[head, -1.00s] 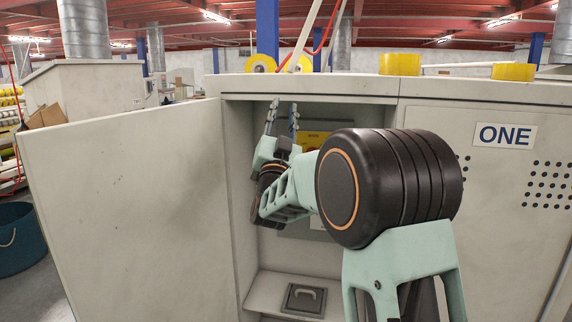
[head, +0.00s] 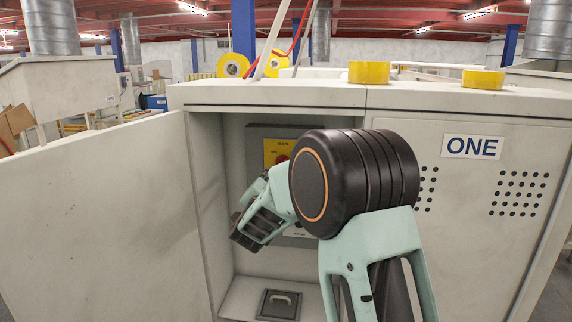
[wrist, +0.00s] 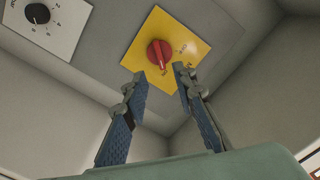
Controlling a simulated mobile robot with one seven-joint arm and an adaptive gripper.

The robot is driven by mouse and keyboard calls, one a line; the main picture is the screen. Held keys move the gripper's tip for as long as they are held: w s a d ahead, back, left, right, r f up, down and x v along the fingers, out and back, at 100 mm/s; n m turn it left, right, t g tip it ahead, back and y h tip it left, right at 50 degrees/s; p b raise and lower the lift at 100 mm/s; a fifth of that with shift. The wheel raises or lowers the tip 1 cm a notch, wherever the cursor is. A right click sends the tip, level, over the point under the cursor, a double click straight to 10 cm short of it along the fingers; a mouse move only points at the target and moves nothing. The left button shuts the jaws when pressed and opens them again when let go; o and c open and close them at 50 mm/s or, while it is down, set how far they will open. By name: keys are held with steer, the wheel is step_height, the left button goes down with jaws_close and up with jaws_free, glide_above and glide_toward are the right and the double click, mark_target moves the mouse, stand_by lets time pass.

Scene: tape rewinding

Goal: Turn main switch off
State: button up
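The main switch is a red rotary knob (wrist: 160,53) on a yellow plate (wrist: 190,50), mounted on the grey box inside the open cabinet. In the head view the yellow plate (head: 275,147) shows at the back of the cabinet, with the red knob (head: 281,160) partly covered by my arm. My gripper (wrist: 157,80) is open and empty in the wrist view. Its two fingers point towards the knob, which appears just beyond and between the fingertips; contact cannot be made out. The fingers are hidden in the head view.
The cabinet door (head: 95,215) stands open at the left. A black dial (wrist: 38,13) on a white label is beside the yellow plate. The cabinet's side walls are close around my gripper.

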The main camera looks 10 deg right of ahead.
steer(key=p+x, duration=0.1)
steer(key=x, duration=0.8)
steer(key=shift+p, duration=0.4)
steer(key=shift+c, duration=0.4)
jaws_close()
